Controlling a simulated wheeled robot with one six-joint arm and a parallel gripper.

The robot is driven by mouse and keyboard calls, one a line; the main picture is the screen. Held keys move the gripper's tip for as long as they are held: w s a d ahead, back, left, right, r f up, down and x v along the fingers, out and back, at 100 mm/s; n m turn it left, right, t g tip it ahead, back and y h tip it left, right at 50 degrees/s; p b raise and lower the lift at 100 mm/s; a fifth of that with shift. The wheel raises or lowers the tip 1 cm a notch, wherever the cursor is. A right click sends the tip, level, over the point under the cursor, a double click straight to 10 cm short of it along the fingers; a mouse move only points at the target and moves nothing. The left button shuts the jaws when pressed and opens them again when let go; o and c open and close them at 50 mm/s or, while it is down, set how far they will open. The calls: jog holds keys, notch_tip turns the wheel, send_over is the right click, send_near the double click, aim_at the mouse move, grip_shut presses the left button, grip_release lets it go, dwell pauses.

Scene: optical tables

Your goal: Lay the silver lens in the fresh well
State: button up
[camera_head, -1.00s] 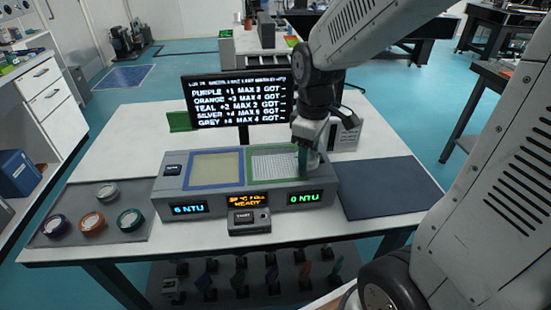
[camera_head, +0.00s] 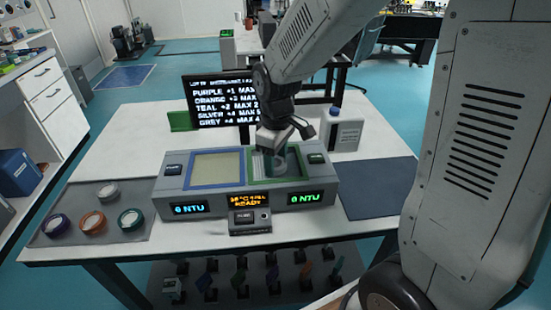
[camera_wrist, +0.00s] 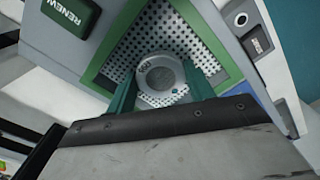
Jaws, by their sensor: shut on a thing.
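My gripper (camera_wrist: 160,92) has green fingers and is shut on a pale grey, silver-looking round lens (camera_wrist: 159,74). In the head view my gripper (camera_head: 275,170) is over the green-framed right well (camera_head: 305,172). The wrist view shows the lens over this well's perforated floor (camera_wrist: 190,20); I cannot tell whether it touches the floor. The blue-framed left well (camera_head: 216,170) is empty of lenses. The grey tray (camera_head: 65,200) at left holds a purple-rimmed lens (camera_head: 56,226), an orange one (camera_head: 92,222), a teal one (camera_head: 131,219) and a pale grey one (camera_head: 107,191).
A screen (camera_head: 222,100) listing colours stands behind the wells. A white bottle (camera_head: 342,130) is at the back right. A dark mat (camera_head: 375,188) at right is bare. A RENEW button (camera_wrist: 68,14) sits beside the green frame. A button box (camera_head: 249,220) stands in front.

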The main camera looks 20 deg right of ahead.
jog(key=o, duration=1.1)
jog(key=shift+f, duration=0.15)
jog(key=shift+c, duration=0.2)
